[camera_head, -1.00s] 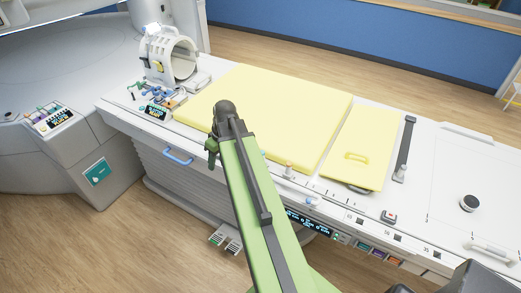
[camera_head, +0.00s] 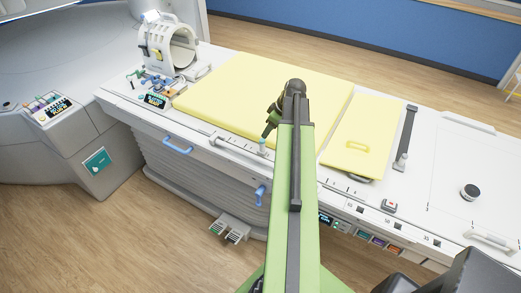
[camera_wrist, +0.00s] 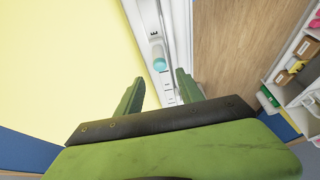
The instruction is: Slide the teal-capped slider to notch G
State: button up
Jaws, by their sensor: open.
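The teal-capped slider (camera_head: 263,142) stands on the front rail of the table, just beside my gripper (camera_head: 269,127) in the head view. In the wrist view its round teal cap (camera_wrist: 159,64) lies just ahead of the gap between the fingertips, on the white rail. My gripper (camera_wrist: 159,75) is open, with nothing between its two green fingers. A letter that looks like E (camera_wrist: 154,33) is printed on the rail beyond the cap. Notch G cannot be made out. My arm hides part of the rail in the head view.
A yellow pad (camera_head: 240,95) covers the tabletop beside the rail. A smaller yellow pad (camera_head: 375,115) with a handle lies to its right. Blue handles (camera_head: 177,146) stick out from the table's front. A white ring-shaped coil (camera_head: 170,48) stands at the left end.

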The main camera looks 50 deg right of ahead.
aim_at(262, 147)
jog(key=b+x, duration=0.9)
jog(key=x, duration=0.3)
jog(key=shift+d+b, duration=0.1)
jog(key=shift+b, duration=0.2)
jog(key=shift+r, duration=0.1)
grip_shut()
dwell(0.4)
